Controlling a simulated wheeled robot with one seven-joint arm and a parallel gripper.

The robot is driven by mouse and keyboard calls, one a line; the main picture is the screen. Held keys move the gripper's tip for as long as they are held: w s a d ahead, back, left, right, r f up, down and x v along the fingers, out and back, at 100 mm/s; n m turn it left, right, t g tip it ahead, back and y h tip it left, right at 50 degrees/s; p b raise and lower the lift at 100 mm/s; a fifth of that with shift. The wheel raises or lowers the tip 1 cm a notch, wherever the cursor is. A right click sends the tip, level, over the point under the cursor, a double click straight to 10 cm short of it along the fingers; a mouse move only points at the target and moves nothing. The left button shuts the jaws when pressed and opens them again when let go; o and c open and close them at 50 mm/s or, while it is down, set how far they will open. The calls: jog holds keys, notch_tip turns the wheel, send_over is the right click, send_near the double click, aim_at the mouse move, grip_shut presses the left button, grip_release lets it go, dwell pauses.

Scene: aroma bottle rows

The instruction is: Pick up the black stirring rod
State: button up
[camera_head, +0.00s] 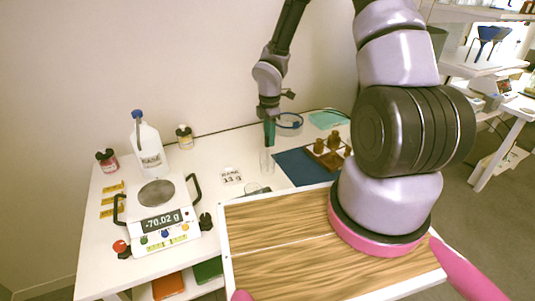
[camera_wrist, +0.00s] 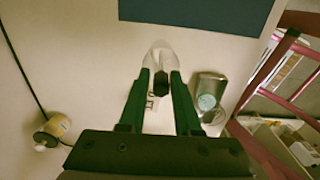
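My gripper (camera_wrist: 161,74) points down over the table, with its two dark green fingers apart. In the head view my gripper (camera_head: 269,133) is just above a clear glass vessel (camera_head: 267,162). In the wrist view the vessel (camera_wrist: 162,52) shows beyond the fingertips. A short black piece (camera_wrist: 161,84), seemingly the top of the black stirring rod, lies between the fingers near their tips. It looks close to both fingers; I cannot make out firm contact. The rest of the rod is not clearly visible.
A balance (camera_head: 157,210) reading -70.02 g and a white bottle (camera_head: 149,145) stand at the left. A dark blue mat (camera_head: 300,170) with a wooden weight block (camera_head: 326,156) lies right of the vessel. A glass dish (camera_head: 289,122) is behind. A wooden tray (camera_head: 223,245) is in front.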

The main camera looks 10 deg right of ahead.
aim_at(268, 146)
jog(key=f, duration=0.5)
jog(key=shift+s+a, duration=0.2)
jog(key=shift+a, duration=0.2)
grip_shut()
notch_tip(268, 146, up, 10)
jog(key=shift+r, duration=0.1)
dwell(0.3)
